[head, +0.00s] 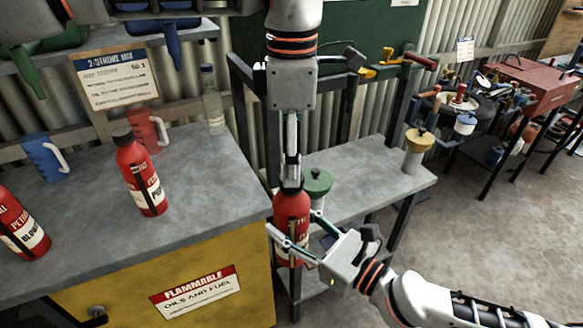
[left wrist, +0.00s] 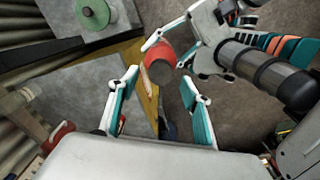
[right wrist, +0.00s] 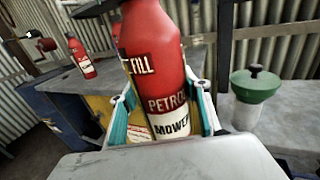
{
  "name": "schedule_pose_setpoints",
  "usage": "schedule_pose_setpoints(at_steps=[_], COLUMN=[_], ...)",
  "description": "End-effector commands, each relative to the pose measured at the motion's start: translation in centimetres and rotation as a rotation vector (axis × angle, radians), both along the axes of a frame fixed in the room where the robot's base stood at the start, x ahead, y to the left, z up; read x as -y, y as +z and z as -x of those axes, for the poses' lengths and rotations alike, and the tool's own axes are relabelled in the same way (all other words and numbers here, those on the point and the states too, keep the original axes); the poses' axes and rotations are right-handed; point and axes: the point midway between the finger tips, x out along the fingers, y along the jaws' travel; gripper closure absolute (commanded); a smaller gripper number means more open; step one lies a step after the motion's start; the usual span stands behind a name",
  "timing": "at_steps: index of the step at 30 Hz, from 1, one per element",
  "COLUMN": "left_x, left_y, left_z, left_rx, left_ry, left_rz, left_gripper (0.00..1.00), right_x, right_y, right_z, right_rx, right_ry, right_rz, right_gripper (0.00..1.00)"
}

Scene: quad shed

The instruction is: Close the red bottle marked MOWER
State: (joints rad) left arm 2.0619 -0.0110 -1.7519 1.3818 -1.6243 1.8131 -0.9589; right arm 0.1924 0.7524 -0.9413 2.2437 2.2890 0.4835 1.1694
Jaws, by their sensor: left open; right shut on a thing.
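The red MOWER bottle (right wrist: 158,70) fills the middle of the right wrist view, its label facing that camera and its top cut off. It is upright in the head view (head: 291,210), off the front corner of the bench. My right gripper (head: 293,221) is shut around its body. My left gripper (head: 291,172) points down from above, just over the bottle's top, and is open. In the left wrist view the bottle (left wrist: 158,66) shows beyond the left fingertips. A dark part shows at the bottle's top in the head view; I cannot tell whether it is a cap or fingertips.
On the grey bench (head: 90,220) stand a black-capped red bottle (head: 140,175), another red bottle (head: 20,228), a blue jug (head: 43,157), a red jug (head: 147,130) and a clear bottle (head: 212,105). A green-topped container (head: 318,185) stands on the shelf close behind my grippers.

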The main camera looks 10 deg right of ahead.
Motion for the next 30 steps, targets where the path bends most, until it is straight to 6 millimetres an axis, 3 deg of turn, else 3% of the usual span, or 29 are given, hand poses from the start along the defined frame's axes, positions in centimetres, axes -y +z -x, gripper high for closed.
schedule_pose_setpoints(at_steps=[6, 12, 18, 30], left_x=[0.1, 0.1, 0.0, 0.0], left_y=[4.7, 7.6, 8.7, 8.7], left_z=[-0.1, -0.1, 0.0, 0.0], left_rx=[0.004, 0.003, 0.001, 0.000], left_ry=[0.002, 0.000, -0.001, 0.000], left_rz=[0.003, 0.000, 0.001, 0.001], left_gripper=[0.52, 0.52, 0.52, 0.52], right_x=[0.0, 0.0, 0.0, 0.0], right_y=[0.2, 0.2, 0.2, 0.2], right_z=[0.0, 0.0, 0.0, 0.0], right_rx=[0.004, 0.004, 0.004, 0.004], right_ry=[0.001, 0.001, 0.001, 0.001], right_rz=[-0.001, -0.001, -0.002, -0.002], right_gripper=[1.00, 1.00, 1.00, 1.00])
